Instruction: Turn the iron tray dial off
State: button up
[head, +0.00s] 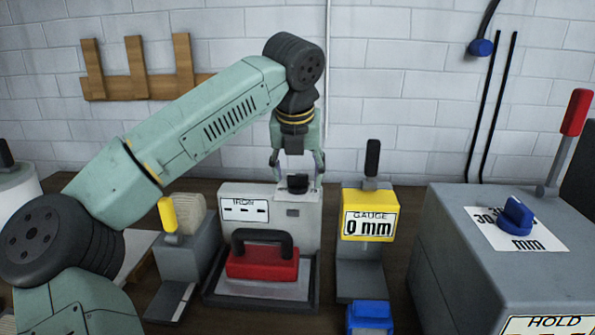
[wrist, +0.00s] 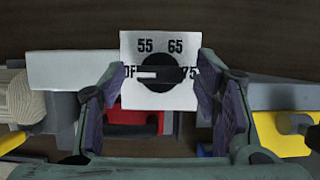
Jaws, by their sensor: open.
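The iron tray (head: 211,293) stands on the bench at centre, with a red iron with a black handle (head: 262,262) on it. Its upright back block (head: 262,191) carries an IRON label. The black dial (head: 298,183) sits on top of this block. In the wrist view the dial (wrist: 165,76) lies on a white plate marked OF (cut off), 55, 65 and 75. Its white pointer mark points left, at OF. My gripper (head: 297,171) is open around the dial from above. In the wrist view its fingers (wrist: 158,76) stand on either side, with gaps to the knob.
A yellow gauge (head: 369,213) reading 0 mm, with a black lever, stands close at right. A grey block with a yellow handle (head: 168,215) stands close at left. A large grey machine (head: 440,240) with a blue knob (head: 515,215) fills the right.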

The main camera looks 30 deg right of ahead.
jog(key=v, duration=1.2)
dwell(0.3)
